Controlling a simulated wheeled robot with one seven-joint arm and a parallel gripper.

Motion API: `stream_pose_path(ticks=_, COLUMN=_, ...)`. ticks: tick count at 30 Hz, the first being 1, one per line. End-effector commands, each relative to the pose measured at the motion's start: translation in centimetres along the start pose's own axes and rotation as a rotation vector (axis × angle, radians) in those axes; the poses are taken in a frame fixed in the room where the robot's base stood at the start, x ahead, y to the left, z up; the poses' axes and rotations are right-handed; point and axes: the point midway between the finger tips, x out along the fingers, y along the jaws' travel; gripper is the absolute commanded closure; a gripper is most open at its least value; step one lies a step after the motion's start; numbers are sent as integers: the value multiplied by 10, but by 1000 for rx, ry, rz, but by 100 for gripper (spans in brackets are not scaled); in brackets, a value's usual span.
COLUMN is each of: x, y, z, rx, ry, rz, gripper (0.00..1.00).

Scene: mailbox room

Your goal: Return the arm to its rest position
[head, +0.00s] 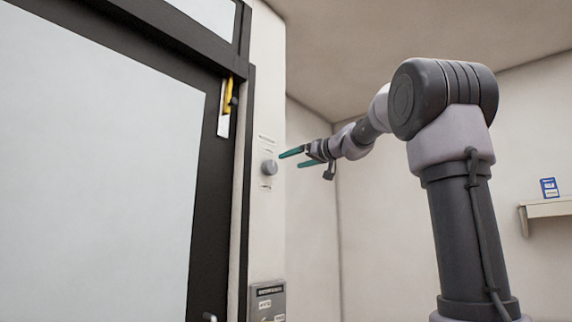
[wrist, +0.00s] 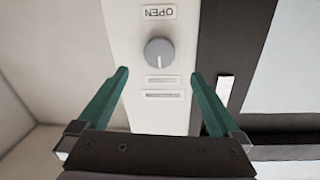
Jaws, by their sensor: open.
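My gripper (head: 290,158) is stretched out to the left in the head view, with its two green fingers apart and empty. It is beside a round grey knob (head: 269,167) on the pale wall panel by the door, and a small gap shows between them. In the wrist view, the fingers of my gripper (wrist: 160,95) are spread wide, with the knob (wrist: 159,52) beyond and between them. A label reading "OPEN" (wrist: 158,12) shows upside down above the knob there. My arm is raised and extended toward the panel.
A dark-framed door (head: 212,170) with a large pale pane fills the left. A yellow and white fitting (head: 227,100) is on its frame. A grey box (head: 267,300) is low on the panel. A shelf (head: 545,209) with a blue item (head: 549,187) is at the right.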

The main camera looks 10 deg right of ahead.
Motion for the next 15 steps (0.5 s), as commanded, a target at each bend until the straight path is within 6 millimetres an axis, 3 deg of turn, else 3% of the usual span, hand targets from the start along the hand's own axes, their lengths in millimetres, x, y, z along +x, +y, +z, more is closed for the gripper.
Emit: stream_pose_path(ticks=15, x=-8, y=0, z=0, rx=0, ry=0, rz=0, gripper=0)
